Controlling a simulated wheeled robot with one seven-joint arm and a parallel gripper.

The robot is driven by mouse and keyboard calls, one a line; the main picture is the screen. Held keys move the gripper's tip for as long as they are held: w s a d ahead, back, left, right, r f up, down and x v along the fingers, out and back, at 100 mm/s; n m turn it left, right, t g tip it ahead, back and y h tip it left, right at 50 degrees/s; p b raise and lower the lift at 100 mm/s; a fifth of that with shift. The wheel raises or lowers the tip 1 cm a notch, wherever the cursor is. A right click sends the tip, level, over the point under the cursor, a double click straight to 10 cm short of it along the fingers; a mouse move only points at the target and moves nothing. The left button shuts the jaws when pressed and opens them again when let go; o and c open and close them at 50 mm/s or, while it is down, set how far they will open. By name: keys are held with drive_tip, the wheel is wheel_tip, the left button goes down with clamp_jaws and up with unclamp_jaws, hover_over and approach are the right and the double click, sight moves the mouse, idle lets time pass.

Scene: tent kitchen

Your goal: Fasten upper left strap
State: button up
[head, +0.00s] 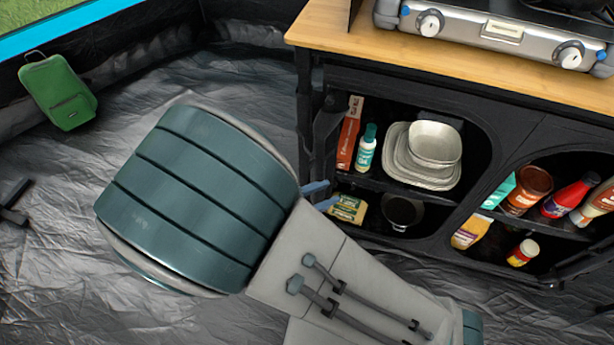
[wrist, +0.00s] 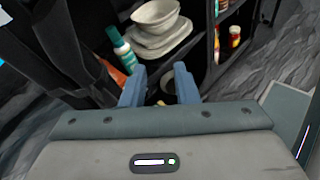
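The black fabric cabinet (head: 385,82) stands under the wooden counter, with open compartments. Dark strap-like or rolled fabric (head: 326,118) hangs at the left edge of its left opening. In the wrist view a wide dark band (wrist: 62,40) runs down at the upper left. I cannot tell for sure which piece is the upper left strap, or any fastener on it. My gripper (wrist: 158,80) has its two blue fingers apart with nothing held between them. In the head view its fingertips (head: 322,196) show beside the lower left of the left opening, partly hidden behind my arm.
The left compartment holds white bowls (head: 434,143), a teal bottle (head: 366,148), a red-orange box (head: 348,132), a yellow package (head: 347,208) and a dark pot (head: 403,212). Jars and bottles fill the right one. A stove (head: 500,30) is above; a green backpack (head: 58,92) lies left.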

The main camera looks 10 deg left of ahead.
drive_tip(key=s+a+f+n+t+y+b, duration=0.3)
drive_tip(key=s+a+f+n+t+y, duration=0.15)
drive_tip(key=a+n+t, duration=0.35)
drive_tip(key=g+b, duration=0.1)
drive_tip(key=b, duration=0.3)
approach(314, 155)
drive_tip(key=shift+y, duration=0.25)
drive_tip(key=x, duration=0.5)
drive_tip(key=shift+d+r, duration=0.2)
drive_tip(key=shift+d, duration=0.25)
clamp_jaws()
